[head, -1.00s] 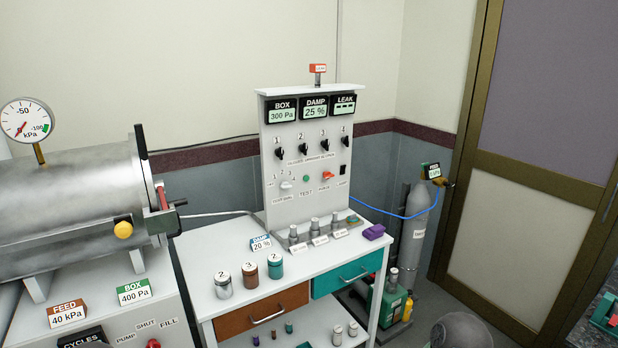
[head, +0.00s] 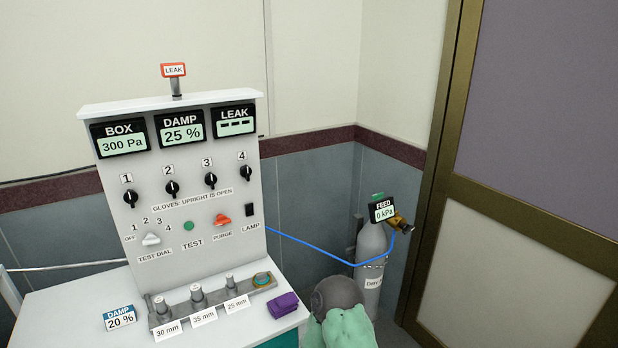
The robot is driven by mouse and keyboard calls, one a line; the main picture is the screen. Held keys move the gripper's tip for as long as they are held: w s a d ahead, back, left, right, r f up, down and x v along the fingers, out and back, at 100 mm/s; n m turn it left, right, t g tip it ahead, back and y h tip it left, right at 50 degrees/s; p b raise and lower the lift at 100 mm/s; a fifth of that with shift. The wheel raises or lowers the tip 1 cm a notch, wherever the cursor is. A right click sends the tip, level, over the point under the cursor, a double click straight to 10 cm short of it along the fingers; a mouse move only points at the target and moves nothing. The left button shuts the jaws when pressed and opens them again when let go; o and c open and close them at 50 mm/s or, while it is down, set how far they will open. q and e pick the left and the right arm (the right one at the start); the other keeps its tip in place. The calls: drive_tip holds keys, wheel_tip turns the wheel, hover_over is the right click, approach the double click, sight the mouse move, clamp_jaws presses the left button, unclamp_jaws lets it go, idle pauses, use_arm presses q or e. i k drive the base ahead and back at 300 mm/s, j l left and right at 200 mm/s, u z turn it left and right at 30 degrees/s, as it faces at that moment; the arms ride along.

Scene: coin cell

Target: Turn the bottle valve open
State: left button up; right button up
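The grey gas bottle (head: 371,243) stands upright in the corner by the door frame. A brass valve fitting (head: 401,224) sits at its top right. A FEED display (head: 383,211) reading 0 kPa covers part of the bottle's top, and a small green piece (head: 378,196) shows above it; I cannot tell whether that is the valve handle. A dark grey rounded part with a mint-green section, which looks like my own arm, rises at the bottom, in front of the bottle's lower left. Neither gripper is in view.
A blue hose (head: 310,245) runs from the bottle top to behind the control panel (head: 180,205). The panel stands on a white bench (head: 60,300) with a purple cloth (head: 282,305) at its right. The brass-coloured door frame (head: 440,155) is close right of the bottle.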

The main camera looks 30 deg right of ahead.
sight(380, 196)
drive_tip(key=i+l+u, duration=0.1)
drive_tip(key=l+u, duration=0.15)
drive_tip(key=l, duration=0.65)
drive_tip(key=l+u, duration=0.3)
drive_tip(key=l, duration=0.65)
